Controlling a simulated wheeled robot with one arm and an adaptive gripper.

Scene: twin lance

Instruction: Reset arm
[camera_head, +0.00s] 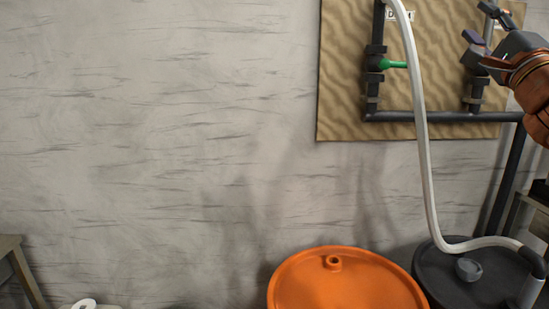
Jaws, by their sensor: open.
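My gripper (487,50), grey with an orange wrist behind it, is at the upper right edge of the picture. It is open, and its fingers point left in front of the right-hand valve and pipe on the wooden panel (345,60). It overlaps the valve in this view, so I cannot tell whether it touches it. No object shows held in it. The rest of my arm is cut off by the right edge.
A green-handled valve (393,64) sits on dark pipes (440,117). A white hose (424,150) hangs down to a dark drum (447,285). An orange drum (345,285) stands beside it. The wall (150,150) at left is bare.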

